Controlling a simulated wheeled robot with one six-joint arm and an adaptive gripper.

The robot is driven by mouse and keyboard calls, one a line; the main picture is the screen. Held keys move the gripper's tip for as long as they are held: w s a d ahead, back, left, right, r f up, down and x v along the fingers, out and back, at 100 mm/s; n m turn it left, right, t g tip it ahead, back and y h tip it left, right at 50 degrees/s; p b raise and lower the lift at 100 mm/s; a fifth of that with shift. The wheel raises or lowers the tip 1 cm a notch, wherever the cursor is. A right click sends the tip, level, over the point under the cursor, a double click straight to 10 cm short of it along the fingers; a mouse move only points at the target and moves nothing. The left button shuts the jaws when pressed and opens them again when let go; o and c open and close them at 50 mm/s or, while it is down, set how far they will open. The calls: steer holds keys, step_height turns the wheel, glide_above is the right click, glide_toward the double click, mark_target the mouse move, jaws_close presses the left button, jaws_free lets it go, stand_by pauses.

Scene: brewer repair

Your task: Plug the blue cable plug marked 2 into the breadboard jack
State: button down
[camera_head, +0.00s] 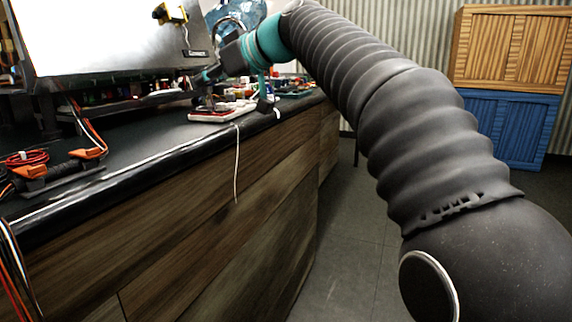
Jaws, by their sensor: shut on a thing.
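My gripper (203,82) reaches in over the counter from the right, beside a large white panel. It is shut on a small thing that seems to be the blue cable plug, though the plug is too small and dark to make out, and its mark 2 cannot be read. A white breadboard (222,112) with small coloured parts lies near the counter's front edge, just below and right of my gripper. The breadboard jack cannot be made out. Whether the held thing touches anything cannot be told.
A white wire (237,165) hangs over the counter edge. Orange-handled clamps (60,168) and a red cable coil (24,158) lie at the left. The white panel (110,38) stands behind. A wooden crate (512,48) on a blue crate (508,125) stands at right. The floor between is clear.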

glide_above(186, 128)
steer(key=f, duration=0.3)
steer(key=shift+s+d+f, duration=0.15)
steer(key=shift+s+d, duration=0.05)
steer(key=shift+s, duration=0.05)
step_height(186, 128, down, 4)
steer(key=shift+a+b, duration=0.15)
steer(key=shift+b, duration=0.75)
steer(key=shift+v, duration=1.4)
